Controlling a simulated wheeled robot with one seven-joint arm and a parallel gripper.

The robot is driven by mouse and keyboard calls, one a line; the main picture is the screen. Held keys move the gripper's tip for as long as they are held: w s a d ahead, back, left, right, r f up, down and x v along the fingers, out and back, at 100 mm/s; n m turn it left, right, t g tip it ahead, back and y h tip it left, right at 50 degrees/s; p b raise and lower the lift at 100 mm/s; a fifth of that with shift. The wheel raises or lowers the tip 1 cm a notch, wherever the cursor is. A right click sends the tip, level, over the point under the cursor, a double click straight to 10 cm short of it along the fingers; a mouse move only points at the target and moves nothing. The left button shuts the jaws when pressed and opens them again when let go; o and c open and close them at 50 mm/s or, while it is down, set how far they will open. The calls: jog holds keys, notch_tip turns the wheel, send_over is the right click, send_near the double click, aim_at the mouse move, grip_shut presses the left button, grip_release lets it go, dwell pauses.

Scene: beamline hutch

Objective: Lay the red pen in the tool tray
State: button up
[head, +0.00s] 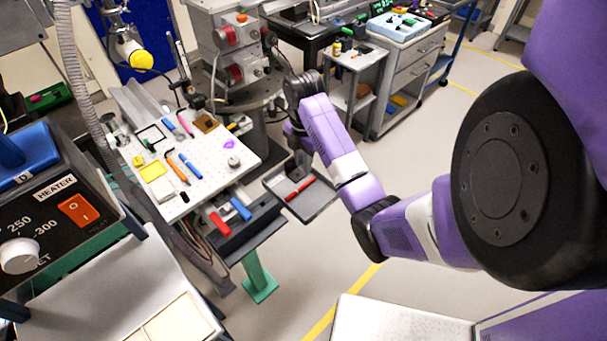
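A slim red pen (301,188) shows over a shallow grey tray (318,206), in the middle of the head view. It appears to lie on the tray floor, slanting up to the right. I take this tray as the tool tray. My arm bends down behind its own purple link, and my dark gripper (298,166) is at the tray's far side, just beyond the pen. The fingertips are small and dark and partly hidden by the arm. I cannot tell whether they touch the pen.
A white perforated board (205,190) with several pens and small parts stands left of the tray. A dark bin (245,236) holding a red and a blue piece is between them. A heater box (60,215) is near left. Grey floor is clear below the tray.

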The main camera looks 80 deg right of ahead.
jog(key=shift+r+p, duration=1.2)
jog(key=shift+r, duration=0.05)
